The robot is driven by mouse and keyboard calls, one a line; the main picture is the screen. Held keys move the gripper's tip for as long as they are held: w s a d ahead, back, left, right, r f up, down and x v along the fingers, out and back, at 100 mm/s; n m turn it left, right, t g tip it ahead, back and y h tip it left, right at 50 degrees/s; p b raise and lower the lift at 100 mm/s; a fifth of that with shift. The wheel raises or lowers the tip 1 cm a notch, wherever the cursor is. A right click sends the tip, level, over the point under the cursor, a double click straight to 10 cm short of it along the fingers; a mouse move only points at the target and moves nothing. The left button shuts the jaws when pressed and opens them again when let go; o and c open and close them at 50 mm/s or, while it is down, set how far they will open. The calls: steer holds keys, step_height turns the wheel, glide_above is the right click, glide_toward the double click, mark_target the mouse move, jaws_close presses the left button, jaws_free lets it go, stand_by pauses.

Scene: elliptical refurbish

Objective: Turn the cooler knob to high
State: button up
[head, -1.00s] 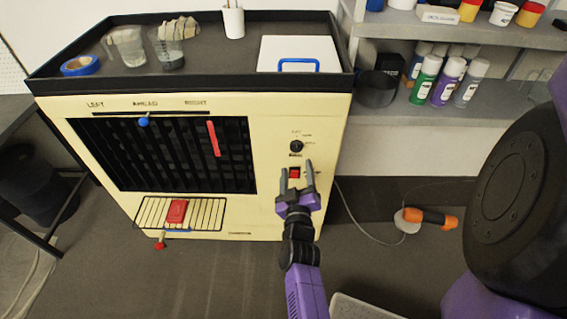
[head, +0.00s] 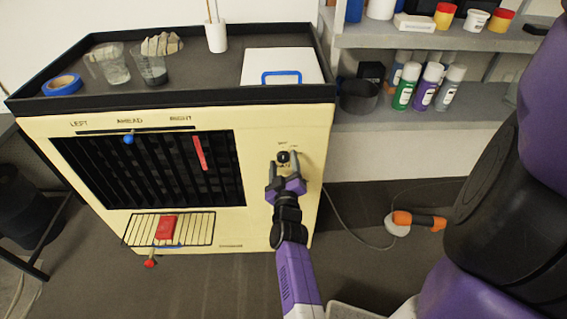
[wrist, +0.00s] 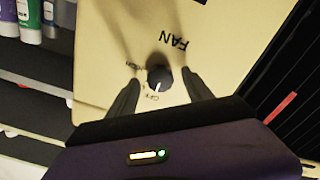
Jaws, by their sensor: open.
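The cooler (head: 260,215) is a cream cabinet with a black slatted grille. Its black knob (head: 283,157) sits on the right side of the front panel. In the wrist view the knob (wrist: 158,79) has a white pointer mark aimed at the "OFF" lettering, and "FAN" is printed on the panel. My gripper (head: 285,165) is at the panel, and its open fingers (wrist: 160,88) stand on either side of the knob, apart from it. The other setting labels are partly blurred. The gripper hides the panel just below the knob.
A black tray top (head: 205,95) on the cooler holds cups, blue tape (head: 62,85) and a white box (head: 284,66). A wire rack (head: 190,228) with a red block (head: 166,227) juts from the front. Shelves (head: 440,118) with bottles stand at right. An orange tool (head: 418,219) lies on the floor.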

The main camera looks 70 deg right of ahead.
jaws_close()
steer(key=shift+m, duration=0.3)
steer(key=m+p, duration=0.1)
steer(key=m, duration=0.2)
steer(key=shift+m, duration=0.3)
steer(key=m+p, duration=0.1)
steer(key=m, duration=0.3)
steer(key=m+p, duration=0.1)
steer(key=m, duration=0.4)
steer(key=shift+w, duration=0.1)
steer(key=m, duration=0.4)
steer(key=shift+m, duration=0.3)
